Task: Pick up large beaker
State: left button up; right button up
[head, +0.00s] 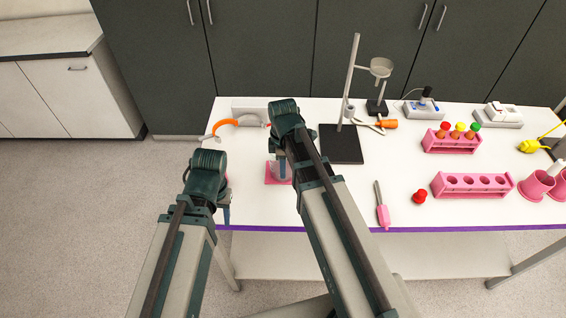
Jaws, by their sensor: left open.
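A clear vessel (277,172), which looks like a beaker, stands on a pink mat (285,181) at the left part of the white table (350,205). It is mostly hidden behind my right arm, so I cannot tell its size. My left gripper (226,213) is at the table's left front edge, left of the mat, and is open; its fingers are largely hidden by the arm. My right gripper (279,152) is over the table by the clear vessel, its fingertips mostly covered. I cannot tell whether it touches the vessel.
A stand with a dark base (341,146) is right of my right arm. An orange curved tool (222,123) lies at the back left. Pink racks (472,186), a red cap (419,196), a pink-handled tool (383,215) and pink cups (535,187) are on the right.

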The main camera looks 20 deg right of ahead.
grip_shut()
dwell(1.1)
